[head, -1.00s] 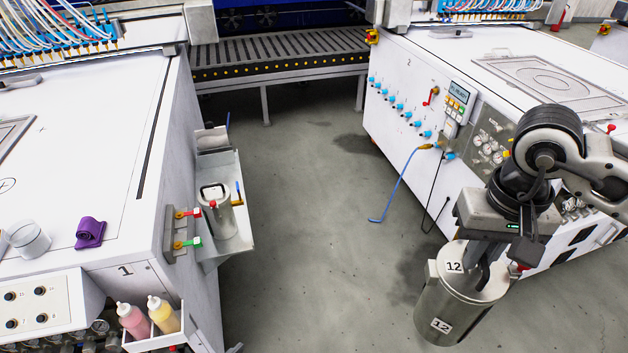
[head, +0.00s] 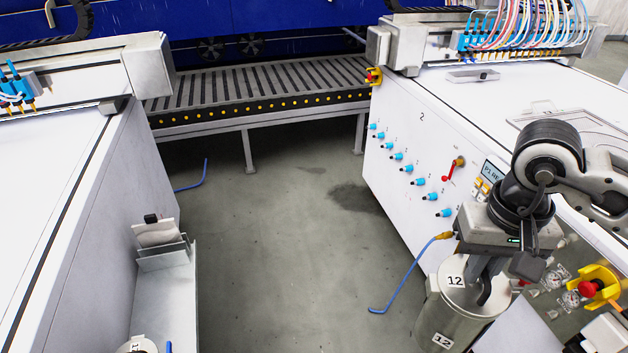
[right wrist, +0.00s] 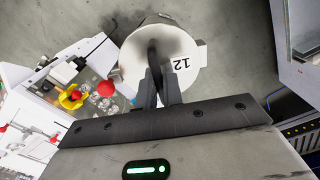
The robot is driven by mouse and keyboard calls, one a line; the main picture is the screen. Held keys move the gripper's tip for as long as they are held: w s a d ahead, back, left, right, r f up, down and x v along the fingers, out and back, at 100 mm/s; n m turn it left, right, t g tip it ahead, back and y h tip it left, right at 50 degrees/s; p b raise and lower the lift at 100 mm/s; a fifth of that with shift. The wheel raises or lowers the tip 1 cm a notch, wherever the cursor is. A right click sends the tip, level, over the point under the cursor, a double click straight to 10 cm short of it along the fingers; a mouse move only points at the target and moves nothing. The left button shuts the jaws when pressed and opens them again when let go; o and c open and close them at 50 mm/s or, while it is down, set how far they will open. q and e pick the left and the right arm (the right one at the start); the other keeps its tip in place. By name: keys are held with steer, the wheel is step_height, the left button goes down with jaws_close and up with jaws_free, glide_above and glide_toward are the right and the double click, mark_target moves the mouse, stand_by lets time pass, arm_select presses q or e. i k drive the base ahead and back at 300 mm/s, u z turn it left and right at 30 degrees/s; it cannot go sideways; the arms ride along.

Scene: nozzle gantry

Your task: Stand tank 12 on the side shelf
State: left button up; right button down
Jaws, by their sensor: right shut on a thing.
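Tank 12 (head: 448,312) is a metal cylinder with white labels reading 12 on its lid and side. It hangs at the lower right of the head view, close to machine 2. My right gripper (head: 488,280) is shut on the handle on top of the tank. In the right wrist view, the tank's lid (right wrist: 176,72) shows below the fingers (right wrist: 157,82), which close on the dark handle. A narrow side shelf (head: 165,300) is fixed to the left machine, with a grey holder at its far end and part of another tank (head: 138,345) at its near end. My left gripper is not seen.
Machine 2 (head: 425,140) stands at the right, with blue valves, a red emergency button (head: 590,288) and a blue hose (head: 405,280) hanging to the floor. The left machine (head: 110,190) borders the aisle. A roller conveyor (head: 260,90) closes the far end. The aisle floor (head: 280,260) is clear.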

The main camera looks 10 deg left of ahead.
mark_target(159, 301)
steer(key=i, duration=2.05)
steer(key=u, duration=2.2)
steer(key=i, duration=0.6)
steer(key=u, duration=2.1)
